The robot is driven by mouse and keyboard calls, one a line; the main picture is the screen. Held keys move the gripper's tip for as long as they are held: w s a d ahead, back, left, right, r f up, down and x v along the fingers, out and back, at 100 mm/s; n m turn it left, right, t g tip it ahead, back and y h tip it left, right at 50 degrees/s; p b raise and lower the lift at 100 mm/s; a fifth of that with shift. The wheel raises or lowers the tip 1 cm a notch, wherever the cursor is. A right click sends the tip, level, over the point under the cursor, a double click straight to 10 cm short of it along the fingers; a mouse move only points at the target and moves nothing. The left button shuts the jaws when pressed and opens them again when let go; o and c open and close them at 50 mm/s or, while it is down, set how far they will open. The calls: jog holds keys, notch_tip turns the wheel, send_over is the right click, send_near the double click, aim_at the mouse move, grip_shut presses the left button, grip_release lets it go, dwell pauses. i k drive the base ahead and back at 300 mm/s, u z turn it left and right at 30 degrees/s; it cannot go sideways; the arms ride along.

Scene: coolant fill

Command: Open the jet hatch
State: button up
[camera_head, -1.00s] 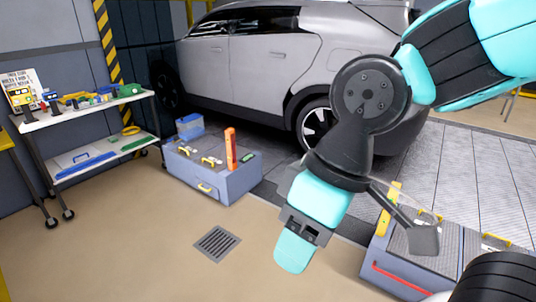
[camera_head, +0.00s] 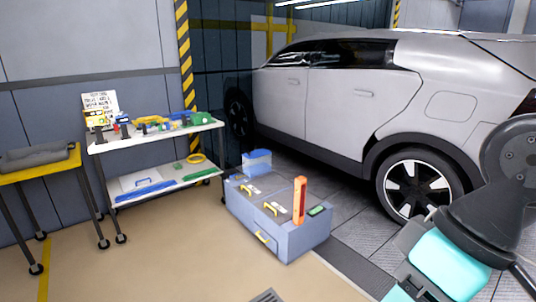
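No part is plainly marked as the jet hatch. A closed, rounded-square panel outline (camera_head: 452,107) shows on the silver car's rear side, above the rear wheel, and it may be the hatch. It looks flush with the body. My arm is at the lower right, in front of the car's rear, with its wrist links low in the picture and apart from the panel. My gripper's fingers are out of the picture, below the bottom edge.
The silver car (camera_head: 345,100) stands at the back right. A low grey-blue toolbox (camera_head: 290,240) with a blue container (camera_head: 257,162) and an upright orange item (camera_head: 299,200) sits before it. A white shelf cart (camera_head: 150,139) and yellow table (camera_head: 38,172) stand left.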

aim_at(279, 207)
jog(key=i, duration=3.75)
jog(key=u, duration=0.5)
